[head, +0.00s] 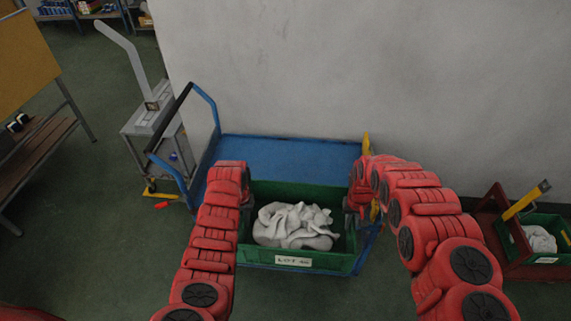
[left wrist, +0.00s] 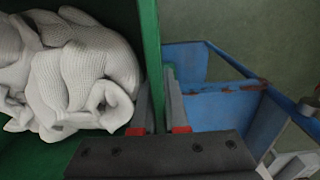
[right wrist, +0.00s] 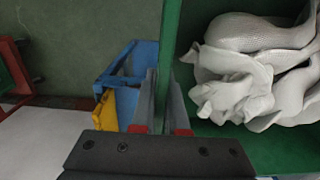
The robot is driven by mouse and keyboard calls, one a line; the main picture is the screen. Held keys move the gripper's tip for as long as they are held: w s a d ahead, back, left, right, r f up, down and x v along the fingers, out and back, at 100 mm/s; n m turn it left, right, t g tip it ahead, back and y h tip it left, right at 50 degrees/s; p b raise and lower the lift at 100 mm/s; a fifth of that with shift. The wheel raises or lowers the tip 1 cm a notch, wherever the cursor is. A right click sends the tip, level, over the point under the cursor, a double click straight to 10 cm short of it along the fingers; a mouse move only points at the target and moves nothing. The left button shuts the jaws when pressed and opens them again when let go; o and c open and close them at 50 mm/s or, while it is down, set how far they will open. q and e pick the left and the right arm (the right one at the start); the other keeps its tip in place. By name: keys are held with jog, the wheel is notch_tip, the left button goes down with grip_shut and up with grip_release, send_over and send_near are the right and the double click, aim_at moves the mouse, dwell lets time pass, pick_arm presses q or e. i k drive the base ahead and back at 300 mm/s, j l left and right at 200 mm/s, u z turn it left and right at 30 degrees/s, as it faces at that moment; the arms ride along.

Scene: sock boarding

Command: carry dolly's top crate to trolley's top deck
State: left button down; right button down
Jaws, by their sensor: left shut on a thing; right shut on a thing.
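The green crate (head: 341,262) holds crumpled white socks (head: 293,226) and carries a label reading LOT on its front. My left gripper (head: 246,190) is shut on the crate's left wall, and the wall also shows between the fingers in the left wrist view (left wrist: 158,120). My right gripper (head: 350,205) is shut on the right wall, seen between the fingers in the right wrist view (right wrist: 164,100). The crate is at the front part of the blue trolley deck (head: 290,155). I cannot tell whether it touches the deck. The dolly (head: 497,200) at the right holds another green crate (head: 551,259) with white socks.
The trolley's blue handle frame (head: 205,105) rises on the left. A grey wall (head: 380,80) stands behind the deck. A grey machine (head: 155,125) stands at the left, near a wooden bench (head: 35,155). The deck behind the crate is clear.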

aim_at(280, 174)
jog(key=i+j, duration=0.2)
jog(key=i, duration=0.35)
jog(key=i+j, duration=0.25)
jog(key=i, duration=0.25)
